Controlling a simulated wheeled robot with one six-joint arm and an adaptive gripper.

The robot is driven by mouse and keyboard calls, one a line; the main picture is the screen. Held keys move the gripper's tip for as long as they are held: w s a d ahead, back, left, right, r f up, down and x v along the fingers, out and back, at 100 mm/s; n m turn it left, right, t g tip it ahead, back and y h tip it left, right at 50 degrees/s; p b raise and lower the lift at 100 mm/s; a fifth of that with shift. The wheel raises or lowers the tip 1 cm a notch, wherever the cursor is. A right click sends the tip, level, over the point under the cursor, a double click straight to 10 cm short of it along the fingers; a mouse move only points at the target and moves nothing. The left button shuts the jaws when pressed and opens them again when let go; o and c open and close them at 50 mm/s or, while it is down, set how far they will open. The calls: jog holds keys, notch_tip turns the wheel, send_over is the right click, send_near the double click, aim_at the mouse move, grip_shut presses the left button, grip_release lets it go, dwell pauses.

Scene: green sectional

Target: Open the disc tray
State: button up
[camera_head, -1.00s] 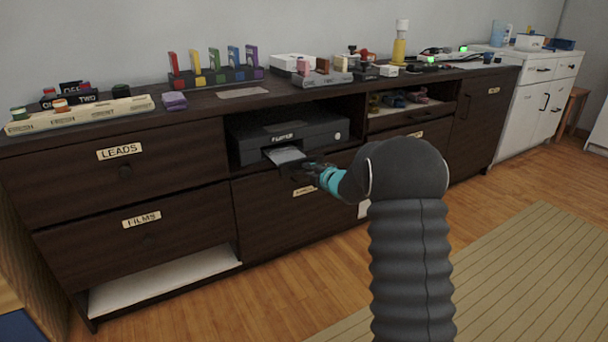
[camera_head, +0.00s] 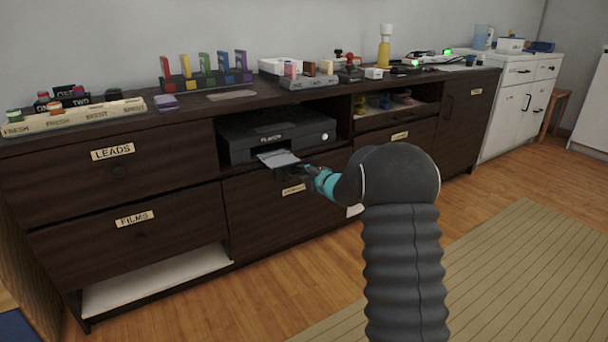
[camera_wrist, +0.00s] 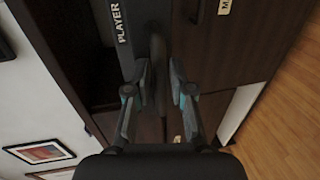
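The disc player (camera_head: 272,136) is a dark box in the cabinet's open shelf bay. Its light grey disc tray (camera_head: 277,158) sticks out from the lower front. My gripper (camera_head: 293,174) is at the tray's front end, right of its middle. In the wrist view, the player's front (camera_wrist: 112,35) with its PLAYER label is at the upper left. There my gripper (camera_wrist: 160,68) has its two fingers apart, with a dark narrow shape between them. Whether either finger touches the tray cannot be made out.
A shelf board and a drawer front (camera_head: 290,215) lie close below the tray. The LEADS drawer (camera_head: 115,170) is to the left. An open compartment (camera_head: 395,108) is to the right. The cabinet top holds several small items. The floor in front is clear.

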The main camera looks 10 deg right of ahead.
jog(key=v, duration=1.2)
dwell(0.3)
